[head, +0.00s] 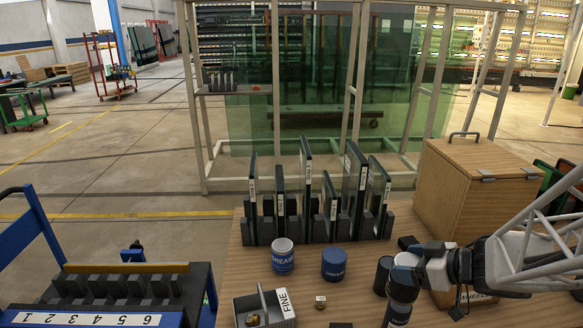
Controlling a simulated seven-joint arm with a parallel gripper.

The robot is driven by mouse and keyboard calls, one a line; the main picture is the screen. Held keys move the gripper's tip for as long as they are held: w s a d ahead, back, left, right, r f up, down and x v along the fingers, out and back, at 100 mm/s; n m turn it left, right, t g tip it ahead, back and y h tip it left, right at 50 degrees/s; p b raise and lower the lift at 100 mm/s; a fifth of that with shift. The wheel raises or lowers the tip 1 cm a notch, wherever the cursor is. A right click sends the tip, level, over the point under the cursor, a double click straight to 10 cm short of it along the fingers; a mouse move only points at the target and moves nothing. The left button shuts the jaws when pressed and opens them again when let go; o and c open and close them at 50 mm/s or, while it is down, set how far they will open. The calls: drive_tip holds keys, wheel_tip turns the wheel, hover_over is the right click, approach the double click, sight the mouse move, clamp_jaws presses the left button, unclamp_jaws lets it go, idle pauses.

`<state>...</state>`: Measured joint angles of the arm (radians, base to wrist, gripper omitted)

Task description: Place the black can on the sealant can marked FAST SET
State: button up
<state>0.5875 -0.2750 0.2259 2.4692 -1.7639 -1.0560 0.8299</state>
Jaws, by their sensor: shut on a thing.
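A black can (381,276) stands on the wooden table, right of a blue can (334,264). My wrist partly covers its right side. The blue can has a dark top and a pale marking too small to read. Left of it stands a white can with a blue band (282,257) that reads GREASE. I cannot read FAST SET on any can. My arm comes in from the right and its wrist bends down to the bottom edge of the head view. My gripper's fingertips do not show, so what they hold is hidden.
Glass panes stand in a dark slotted rack (318,222) behind the cans. A wooden box (470,190) with a handle stands back right. A grey bin marked FINE (264,308) and a small pale block (320,302) are in front. A blue cart (85,318) stands left.

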drive_tip(key=w+d, duration=0.1)
drive_tip(key=w, duration=0.6)
drive_tip(key=w+d+f, duration=0.1)
drive_tip(key=w+d, duration=0.1)
drive_tip(key=w, duration=0.6)
drive_tip(key=shift+w+d+f, duration=0.2)
drive_tip(key=shift+d+f, duration=0.05)
drive_tip(key=shift+d, duration=0.05)
drive_tip(key=shift+f, duration=1.75)
drive_tip(key=shift+f, duration=0.15)
drive_tip(key=o, duration=1.1)
